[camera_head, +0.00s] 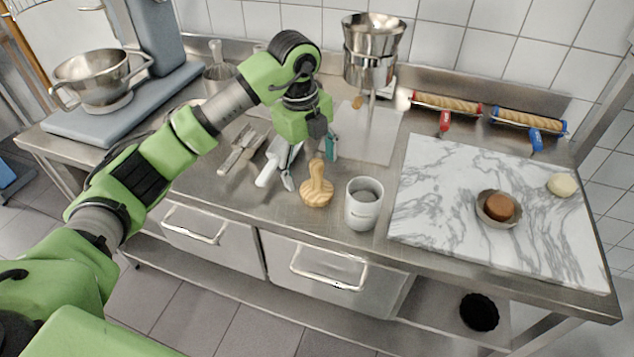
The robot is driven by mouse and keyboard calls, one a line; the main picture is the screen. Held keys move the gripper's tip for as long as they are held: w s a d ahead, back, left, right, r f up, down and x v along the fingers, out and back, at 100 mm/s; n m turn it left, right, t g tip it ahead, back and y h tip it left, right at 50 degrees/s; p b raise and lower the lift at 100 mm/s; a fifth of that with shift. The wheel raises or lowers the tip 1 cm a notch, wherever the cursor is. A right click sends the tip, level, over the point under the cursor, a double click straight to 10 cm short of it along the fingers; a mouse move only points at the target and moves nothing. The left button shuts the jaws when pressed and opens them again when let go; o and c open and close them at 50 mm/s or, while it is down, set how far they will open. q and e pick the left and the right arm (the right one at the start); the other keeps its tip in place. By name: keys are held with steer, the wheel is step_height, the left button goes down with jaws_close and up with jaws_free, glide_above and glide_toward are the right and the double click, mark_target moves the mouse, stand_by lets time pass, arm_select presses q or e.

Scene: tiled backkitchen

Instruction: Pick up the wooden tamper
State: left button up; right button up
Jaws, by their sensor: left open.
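The wooden tamper (317,192) stands upright on the steel counter, with a round wide base and a narrower handle on top. My left gripper (309,168) is open, pointing down just behind and above the tamper's handle. It appears empty, and I cannot tell whether a finger touches the handle. My right gripper is not in view.
A white-grey cup (363,208) stands close to the right of the tamper. A marble slab (430,190) with a small bowl (484,214) lies further right. Utensils (240,150) lie left of the gripper. A steel pot-like vessel (371,70) stands at the back.

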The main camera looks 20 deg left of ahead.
mark_target(315, 180)
arm_select(q)
steer(key=f, duration=0.1)
steer(key=f+p, duration=0.1)
steer(key=f, duration=0.1)
steer(key=shift+w+d, duration=0.3)
steer(key=f, duration=0.1)
steer(key=f+p, duration=0.1)
steer(key=shift+w+d+f, duration=0.1)
steer(key=shift+w+f, duration=0.15)
steer(key=shift+f, duration=0.05)
steer(key=shift+w+f, duration=0.1)
steer(key=shift+f, duration=0.35)
steer(key=shift+s, duration=0.2)
steer(key=c, duration=1.6)
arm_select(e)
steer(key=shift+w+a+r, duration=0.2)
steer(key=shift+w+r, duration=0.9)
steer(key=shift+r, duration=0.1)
